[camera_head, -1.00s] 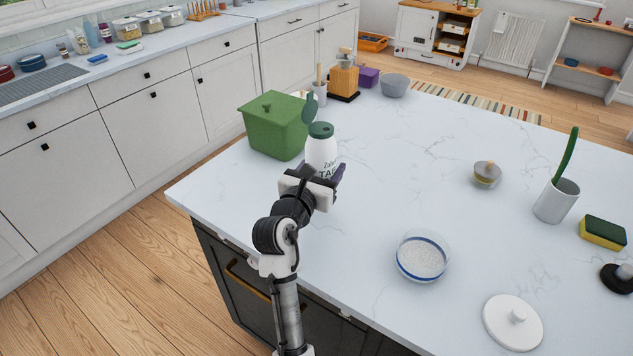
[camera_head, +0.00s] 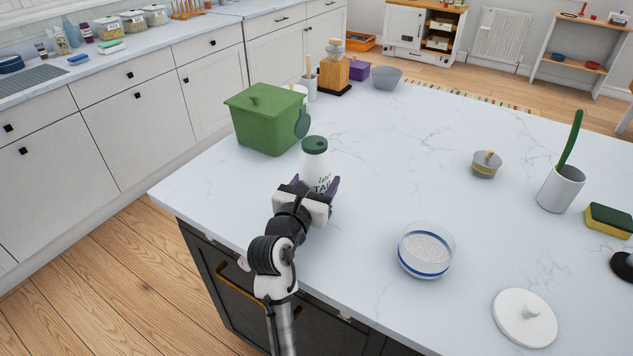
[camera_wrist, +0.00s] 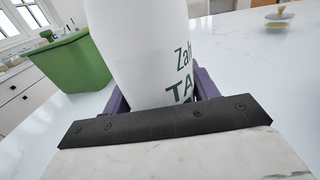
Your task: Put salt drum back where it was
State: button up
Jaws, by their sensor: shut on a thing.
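The salt drum (camera_head: 315,165) is a white container with a green top and green lettering. It stands close to upright over the near left part of the island counter, in front of the green bin. My gripper (camera_head: 318,188) is shut on the drum, with a purple finger on each side of its lower body. In the wrist view the salt drum (camera_wrist: 145,50) fills the middle, between the purple fingers. Its base is hidden behind my gripper, so I cannot tell whether it touches the counter.
A green lidded bin (camera_head: 262,125) stands just behind the drum. A glass bowl of white grains (camera_head: 426,250), a white lid (camera_head: 525,318), a small lidded jar (camera_head: 486,163) and a white pot (camera_head: 560,188) are to the right. The counter's middle (camera_head: 400,150) is clear.

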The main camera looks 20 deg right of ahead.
jog(key=o, duration=1.4)
jog(key=shift+f, duration=0.1)
jog(key=shift+c, duration=0.2)
jog(key=shift+a, duration=0.1)
jog(key=v, duration=0.5)
jog(key=b+v, duration=0.1)
jog(key=v, duration=0.3)
jog(key=shift+s+a+r, duration=0.25)
jog(key=shift+s, duration=0.05)
jog(key=shift+p+v, duration=0.6)
jog(key=shift+v, duration=0.45)
jog(key=shift+f, duration=0.1)
